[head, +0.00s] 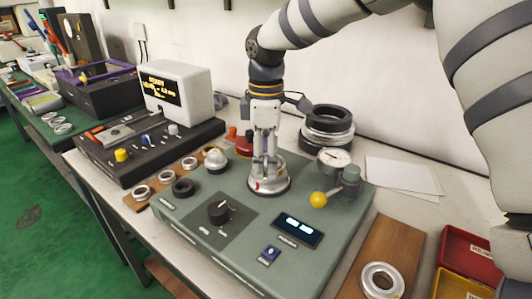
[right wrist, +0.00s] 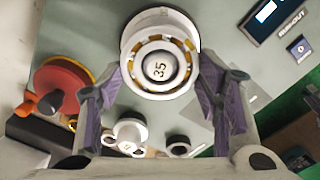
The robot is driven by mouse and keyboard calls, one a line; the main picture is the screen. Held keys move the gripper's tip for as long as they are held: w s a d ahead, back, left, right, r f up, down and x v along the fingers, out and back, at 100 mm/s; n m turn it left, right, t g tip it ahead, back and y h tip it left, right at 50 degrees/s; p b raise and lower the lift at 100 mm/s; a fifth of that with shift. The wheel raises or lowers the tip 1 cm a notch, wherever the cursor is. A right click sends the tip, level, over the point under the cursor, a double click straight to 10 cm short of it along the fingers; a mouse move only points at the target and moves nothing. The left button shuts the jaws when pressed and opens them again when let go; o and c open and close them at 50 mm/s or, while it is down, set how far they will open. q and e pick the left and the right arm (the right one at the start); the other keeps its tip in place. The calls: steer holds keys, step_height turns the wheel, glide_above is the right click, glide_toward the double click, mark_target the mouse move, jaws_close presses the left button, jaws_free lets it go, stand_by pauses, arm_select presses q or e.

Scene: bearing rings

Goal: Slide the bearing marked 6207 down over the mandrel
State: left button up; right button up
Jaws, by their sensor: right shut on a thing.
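A bearing with a brass-coloured cage (right wrist: 183,42) surrounds the mandrel, whose round top face (right wrist: 159,66) is marked 35, in the right wrist view. My right gripper (right wrist: 163,82) is shut on the bearing, with a purple-padded finger at either side. In the head view the right gripper (head: 267,170) points straight down over the silver round base (head: 282,186) on the green-grey bench unit. The bearing's marking is not readable, and its height on the mandrel is hard to judge. My left gripper is not in view.
A dial gauge (head: 335,158) and a yellow ball knob (head: 318,200) stand right of the gripper. A white-domed post (head: 215,159) and a black ring (head: 183,187) are left. Stacked rings (head: 328,130) stand behind. A large ring (head: 366,281) lies on a wooden board at front right.

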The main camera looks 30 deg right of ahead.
steer(key=o, duration=1.6)
steer(key=shift+c, duration=0.2)
step_height(320, 180, up, 12)
